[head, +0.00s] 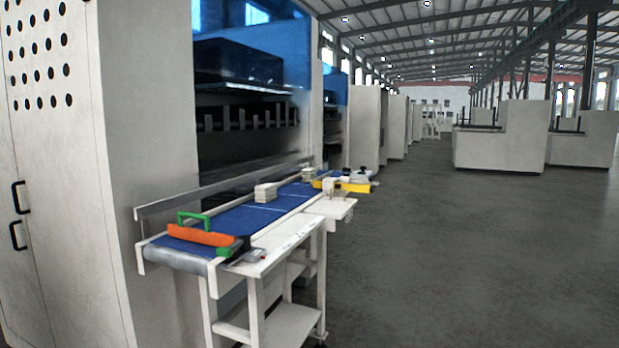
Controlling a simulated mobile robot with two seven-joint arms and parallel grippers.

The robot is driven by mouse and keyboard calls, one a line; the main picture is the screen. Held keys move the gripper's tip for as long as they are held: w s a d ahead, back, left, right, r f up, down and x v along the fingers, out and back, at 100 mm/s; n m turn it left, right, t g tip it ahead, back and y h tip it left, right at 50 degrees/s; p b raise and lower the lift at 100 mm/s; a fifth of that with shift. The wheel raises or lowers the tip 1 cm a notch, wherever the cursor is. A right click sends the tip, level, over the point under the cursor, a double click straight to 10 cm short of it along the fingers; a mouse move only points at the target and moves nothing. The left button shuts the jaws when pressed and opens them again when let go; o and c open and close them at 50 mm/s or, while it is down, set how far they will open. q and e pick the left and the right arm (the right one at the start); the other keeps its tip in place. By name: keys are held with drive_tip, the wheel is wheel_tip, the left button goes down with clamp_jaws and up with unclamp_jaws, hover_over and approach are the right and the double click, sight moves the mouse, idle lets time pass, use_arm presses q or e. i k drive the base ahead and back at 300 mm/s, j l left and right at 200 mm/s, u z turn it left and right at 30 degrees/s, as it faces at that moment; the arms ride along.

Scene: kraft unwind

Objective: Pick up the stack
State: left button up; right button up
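A small cream-coloured stack (265,192) sits on the blue conveyor belt (248,218), near the middle of its length. Another pale block-like pile (308,174) sits farther along the belt. Which of these is the task's stack cannot be told from this view. Neither of my grippers shows in the head view.
An orange piece with a green handle (200,235) lies on the belt's near end. A white side table (285,240) runs along the belt's right side. A yellow item (356,187) is at the far end. A large machine cabinet (150,110) stands left; open floor (460,260) lies right.

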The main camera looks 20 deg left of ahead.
sight(308, 174)
drive_tip(key=i+u, duration=0.1)
drive_tip(key=i, duration=0.65)
drive_tip(key=i+z, duration=0.15)
drive_tip(key=i, duration=1)
drive_tip(key=i+z, duration=0.2)
drive_tip(key=i, duration=2.15)
drive_tip(key=i+u, duration=0.25)
drive_tip(key=i, duration=0.3)
drive_tip(key=i+l+u, duration=0.2)
drive_tip(key=i, duration=0.35)
drive_tip(key=i+u, duration=0.2)
drive_tip(key=u, duration=0.15)
drive_tip(key=i+u, duration=0.2)
drive_tip(key=u, duration=0.15)
drive_tip(key=i+l+u, duration=0.15)
drive_tip(key=u, duration=0.2)
drive_tip(key=i+u, duration=0.15)
drive_tip(key=u, duration=0.2)
drive_tip(key=i+u, duration=0.15)
drive_tip(key=u, duration=0.25)
drive_tip(key=i+l+u, duration=0.15)
drive_tip(key=u, duration=0.2)
